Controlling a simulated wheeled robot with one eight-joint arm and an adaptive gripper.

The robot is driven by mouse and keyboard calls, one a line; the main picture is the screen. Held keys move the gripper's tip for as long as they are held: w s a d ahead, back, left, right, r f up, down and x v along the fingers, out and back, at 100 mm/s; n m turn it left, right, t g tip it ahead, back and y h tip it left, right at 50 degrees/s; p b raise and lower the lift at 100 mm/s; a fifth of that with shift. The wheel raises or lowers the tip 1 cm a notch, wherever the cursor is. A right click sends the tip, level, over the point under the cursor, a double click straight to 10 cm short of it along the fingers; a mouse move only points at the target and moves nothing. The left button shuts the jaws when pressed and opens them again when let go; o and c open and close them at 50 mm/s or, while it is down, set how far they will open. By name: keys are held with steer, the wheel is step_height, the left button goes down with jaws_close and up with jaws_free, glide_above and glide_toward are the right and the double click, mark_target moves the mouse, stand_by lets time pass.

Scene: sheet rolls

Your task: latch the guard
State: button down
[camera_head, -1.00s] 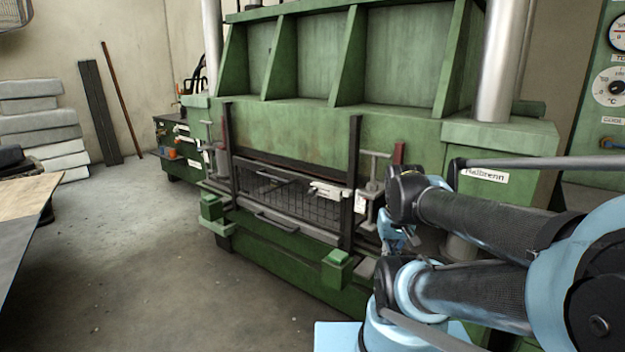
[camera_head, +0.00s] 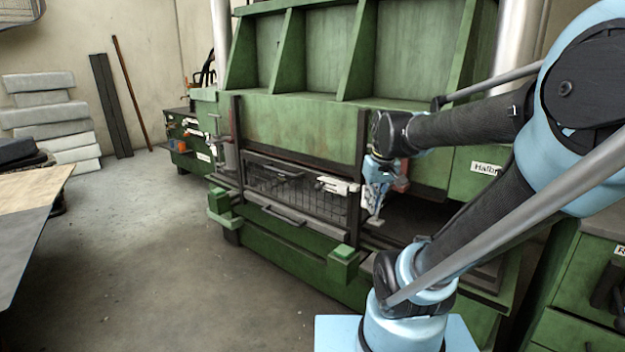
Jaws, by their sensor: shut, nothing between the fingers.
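The guard (camera_head: 301,191) is a dark mesh panel in a frame across the front of the green press, between two dark upright rails. A dark bar handle (camera_head: 284,216) runs along its lower part, and another sits near its top left. A pale latch (camera_head: 338,185) is at the guard's upper right, beside the right rail. Whether it is engaged is too small to tell. My gripper (camera_head: 376,219) is shut and empty, pointing down just right of the right rail. It appears apart from the latch; my wrist hides part of the press behind it.
The green press (camera_head: 300,121) fills the middle. A green block (camera_head: 343,263) juts out at its lower front. A table (camera_head: 28,205) stands at the left, with stacked grey slabs (camera_head: 50,118) by the wall. The floor in front is clear.

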steer(key=w+a+r+n, duration=0.2)
steer(key=w+a, duration=0.4)
steer(key=w, duration=0.4)
steer(key=w+a+r+n+y, duration=0.1)
steer(key=w+a+r, duration=0.1)
steer(key=w+a, duration=0.4)
steer(key=w+a+r+n, duration=0.2)
steer(key=w+a, duration=0.4)
steer(key=w, duration=0.9)
steer(key=shift+a+n+y, duration=0.3)
steer(key=shift+y, duration=0.1)
steer(key=shift+f, duration=0.1)
step_height(320, 180, down, 10)
steer(key=shift+s+d, duration=0.2)
steer(key=shift+s, duration=0.1)
